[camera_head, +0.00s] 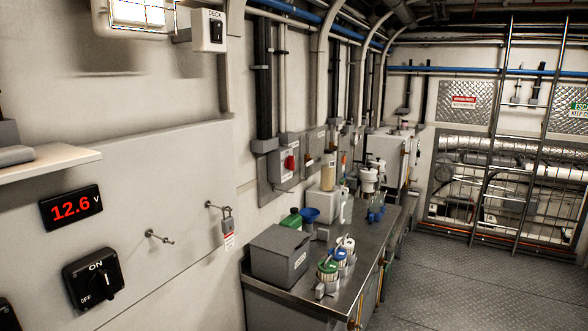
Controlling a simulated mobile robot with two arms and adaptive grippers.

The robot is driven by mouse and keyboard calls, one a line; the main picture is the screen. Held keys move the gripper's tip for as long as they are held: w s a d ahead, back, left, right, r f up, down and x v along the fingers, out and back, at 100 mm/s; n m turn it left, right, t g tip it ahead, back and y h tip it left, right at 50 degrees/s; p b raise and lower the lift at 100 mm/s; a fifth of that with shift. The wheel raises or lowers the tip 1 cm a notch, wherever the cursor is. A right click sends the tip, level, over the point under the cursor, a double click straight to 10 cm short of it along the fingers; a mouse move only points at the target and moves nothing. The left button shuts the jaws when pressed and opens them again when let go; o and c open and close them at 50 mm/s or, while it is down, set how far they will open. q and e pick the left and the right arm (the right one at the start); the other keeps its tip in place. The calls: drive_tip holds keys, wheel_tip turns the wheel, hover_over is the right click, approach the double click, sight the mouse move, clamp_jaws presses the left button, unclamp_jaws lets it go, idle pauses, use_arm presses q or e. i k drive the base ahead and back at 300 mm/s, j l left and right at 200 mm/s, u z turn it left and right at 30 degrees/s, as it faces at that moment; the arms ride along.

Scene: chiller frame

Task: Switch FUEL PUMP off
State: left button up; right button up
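No label reading FUEL PUMP is legible in the head view. A black rotary switch (93,280) marked ON at the top and OFF at the lower left sits on the grey wall panel at the lower left. Its handle looks roughly upright, but I cannot tell its exact setting. A small part of another black fitting (8,315) is cut off at the left edge. A grey box with a red knob (290,163) is on the wall further back. A light switch box labelled DECK (210,30) is high up. Neither of my grippers is in view.
A red 12.6 V display (71,207) is above the rotary switch. A padlock (228,222) with a tag hangs from the panel. A metal bench (345,295) carries a grey box (280,256) and several containers. A ladder (490,130) stands at the back; the floor (470,280) at right is clear.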

sight(289, 160)
drive_tip(key=i+l, duration=0.45)
drive_tip(key=l, duration=0.15)
drive_tip(key=i+l, duration=0.4)
drive_tip(key=l, duration=0.15)
